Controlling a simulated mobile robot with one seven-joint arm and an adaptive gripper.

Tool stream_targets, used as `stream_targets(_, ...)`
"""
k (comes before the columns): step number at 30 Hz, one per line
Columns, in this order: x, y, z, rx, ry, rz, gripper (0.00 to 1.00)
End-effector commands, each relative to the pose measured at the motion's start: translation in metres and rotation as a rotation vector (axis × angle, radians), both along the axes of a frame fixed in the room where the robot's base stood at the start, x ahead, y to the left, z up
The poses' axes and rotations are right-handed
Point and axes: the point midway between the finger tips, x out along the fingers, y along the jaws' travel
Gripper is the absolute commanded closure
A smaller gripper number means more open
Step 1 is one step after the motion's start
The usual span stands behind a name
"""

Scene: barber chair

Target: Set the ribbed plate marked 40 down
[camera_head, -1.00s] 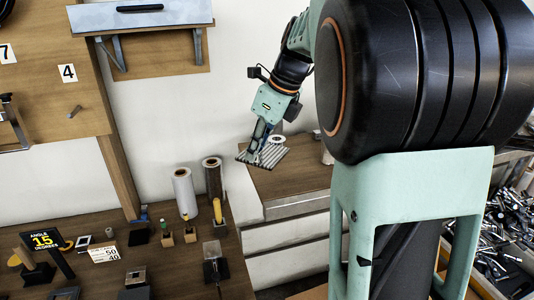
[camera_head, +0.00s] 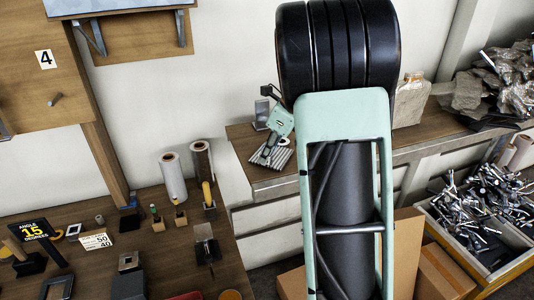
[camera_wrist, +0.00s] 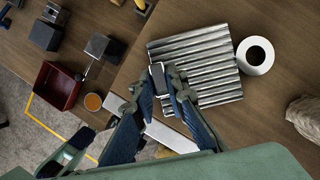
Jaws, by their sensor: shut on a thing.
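The ribbed plate (camera_wrist: 216,78) is a silvery metal slab with parallel ridges. It shows in the wrist view over the wooden bench top (camera_wrist: 275,95). My gripper (camera_wrist: 160,75) is shut on a small metal part at the plate's left side. In the head view the plate (camera_head: 284,158) is small beside my gripper (camera_head: 266,155), over the left part of the bench top (camera_head: 240,133). I cannot tell whether it touches the wood. No mark 40 is legible on it.
A white roll (camera_wrist: 255,55) stands close to the plate's right side. A crumpled brown thing (camera_wrist: 305,117) lies further right. The lower table (camera_head: 140,250) at left holds a card reading 50 and 40 (camera_head: 96,241) and several tools.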

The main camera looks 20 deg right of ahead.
Motion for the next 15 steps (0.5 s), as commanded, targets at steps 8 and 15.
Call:
stream_targets(8,-0.0001,-0.0001,-0.0015,0.0,0.0,-0.001,0.82)
stream_targets(15,-0.0001,-0.0001,-0.0012,0.0,0.0,-0.001,0.7)
